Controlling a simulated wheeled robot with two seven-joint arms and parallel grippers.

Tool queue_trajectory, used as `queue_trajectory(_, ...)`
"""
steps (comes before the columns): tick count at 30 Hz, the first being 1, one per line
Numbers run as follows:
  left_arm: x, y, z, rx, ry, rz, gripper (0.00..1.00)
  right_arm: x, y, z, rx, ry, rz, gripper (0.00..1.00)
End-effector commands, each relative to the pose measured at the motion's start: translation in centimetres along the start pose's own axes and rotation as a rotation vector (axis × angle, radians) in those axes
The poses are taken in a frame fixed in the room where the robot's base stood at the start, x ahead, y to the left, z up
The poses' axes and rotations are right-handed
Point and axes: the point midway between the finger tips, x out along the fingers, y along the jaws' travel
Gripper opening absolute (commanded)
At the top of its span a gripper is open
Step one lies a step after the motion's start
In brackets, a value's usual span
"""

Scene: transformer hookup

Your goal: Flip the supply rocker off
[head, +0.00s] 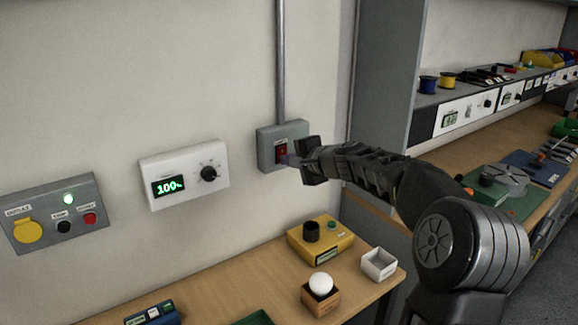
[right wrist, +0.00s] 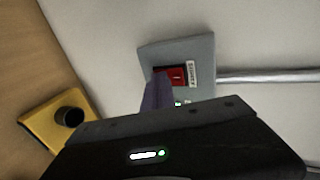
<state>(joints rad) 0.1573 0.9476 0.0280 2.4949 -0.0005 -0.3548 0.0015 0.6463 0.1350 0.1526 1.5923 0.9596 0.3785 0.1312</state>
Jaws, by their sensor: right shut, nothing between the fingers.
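The supply rocker (head: 281,151) is a red switch in a dark frame on a grey wall box (head: 265,150) with a conduit rising from it. In the right wrist view the red rocker (right wrist: 178,76) shows a white mark, with a label beside it. My right gripper (head: 286,160) is shut and empty, its fingertips at the lower part of the rocker. In the right wrist view the fingers (right wrist: 157,92) overlap the rocker's edge; I cannot tell if they touch it. My left gripper is not in view.
A white dial box (head: 150,171) reading 100% and a grey outlet panel (head: 90,190) with a lit green lamp are on the wall to the left. Below, a bench holds a yellow box (head: 335,250), a white bin (head: 379,264) and a white ball in a wooden holder (head: 321,299).

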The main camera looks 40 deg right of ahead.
Motion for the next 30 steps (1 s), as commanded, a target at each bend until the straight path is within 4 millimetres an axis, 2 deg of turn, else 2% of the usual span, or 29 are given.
queue_trajectory(1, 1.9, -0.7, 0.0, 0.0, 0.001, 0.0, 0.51, 0.6, 1.0, 0.0, -0.001, 0.0, -0.014, 0.0)
queue_trajectory(3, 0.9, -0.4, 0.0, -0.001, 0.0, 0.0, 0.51, 0.2, 0.1, 0.0, 0.0, 0.0, -0.013, 0.0)
queue_trajectory(11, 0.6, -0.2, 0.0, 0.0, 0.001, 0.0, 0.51, 0.1, -0.1, 0.0, 0.0, 0.0, -0.012, 0.0)
queue_trajectory(21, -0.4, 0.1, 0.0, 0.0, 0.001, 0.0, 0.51, -0.5, -1.7, -0.1, -0.001, 0.003, -0.017, 0.0)
queue_trajectory(30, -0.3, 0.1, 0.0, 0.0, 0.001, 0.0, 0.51, -0.4, -1.4, 0.0, 0.0, 0.0, -0.013, 0.0)
